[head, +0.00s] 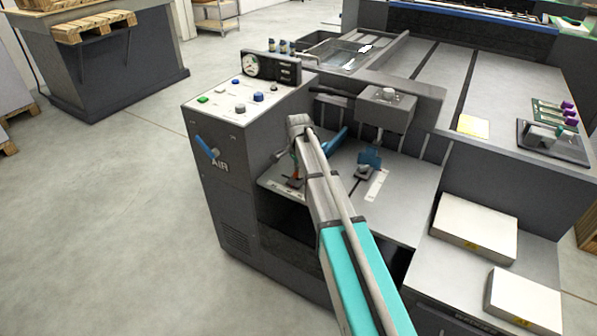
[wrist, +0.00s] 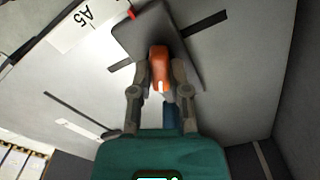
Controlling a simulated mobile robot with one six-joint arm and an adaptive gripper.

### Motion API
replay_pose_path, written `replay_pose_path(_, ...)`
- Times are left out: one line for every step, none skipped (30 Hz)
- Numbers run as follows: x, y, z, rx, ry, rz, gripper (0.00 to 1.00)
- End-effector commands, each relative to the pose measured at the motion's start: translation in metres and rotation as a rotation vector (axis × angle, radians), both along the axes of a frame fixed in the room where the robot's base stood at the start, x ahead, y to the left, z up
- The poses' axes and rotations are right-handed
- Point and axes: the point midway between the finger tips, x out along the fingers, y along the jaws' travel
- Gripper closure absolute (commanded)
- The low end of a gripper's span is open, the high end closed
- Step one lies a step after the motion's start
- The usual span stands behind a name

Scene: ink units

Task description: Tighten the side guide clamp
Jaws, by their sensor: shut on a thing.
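An orange clamp lever (wrist: 159,58) sits on the guide. My gripper (wrist: 160,75) is shut on the lever, one finger on each side. In the head view, my arm reaches down over the bed; a bit of orange (head: 294,182) shows beside it, and my arm partly hides the guide and gripper.
A control panel (head: 235,103) with buttons, a gauge and a blue AIR lever (head: 206,147) stands left of my arm. A grey overhead box (head: 388,108) and a blue fitting (head: 370,160) are to the right. White stacks (head: 475,228) lie at the lower right.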

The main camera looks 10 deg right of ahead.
Motion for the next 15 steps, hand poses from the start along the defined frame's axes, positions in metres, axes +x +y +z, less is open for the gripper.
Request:
replay_pose_path(0.0006,-0.0002,0.0000,-0.001,-0.001,-0.042,1.00)
replay_pose_path(0.0006,-0.0002,0.0000,-0.001,-0.001,-0.069,1.00)
replay_pose_path(0.0006,-0.0002,0.0000,-0.001,-0.001,-0.102,1.00)
replay_pose_path(0.0007,-0.0001,0.0000,-0.001,-0.001,-0.127,1.00)
replay_pose_path(0.0006,-0.0002,0.0000,-0.001,-0.001,-0.150,1.00)
replay_pose_path(0.0006,-0.0002,0.0000,-0.001,-0.001,-0.179,1.00)
replay_pose_path(0.0007,0.0000,0.0000,-0.001,-0.001,-0.199,1.00)
replay_pose_path(0.0006,-0.0001,0.0000,-0.001,-0.001,-0.219,1.00)
replay_pose_path(0.0006,-0.0001,0.0000,-0.001,-0.001,-0.243,1.00)
replay_pose_path(0.0007,0.0000,0.0000,-0.001,-0.001,-0.258,1.00)
replay_pose_path(0.0006,-0.0001,0.0000,-0.001,-0.001,-0.274,1.00)
replay_pose_path(0.0007,0.0000,0.0000,-0.001,-0.001,-0.291,1.00)
replay_pose_path(0.0007,0.0000,0.0000,-0.001,-0.001,-0.303,1.00)
replay_pose_path(0.0007,0.0000,0.0000,-0.001,-0.001,-0.313,1.00)
replay_pose_path(0.0007,0.0000,0.0000,-0.001,-0.001,-0.325,1.00)
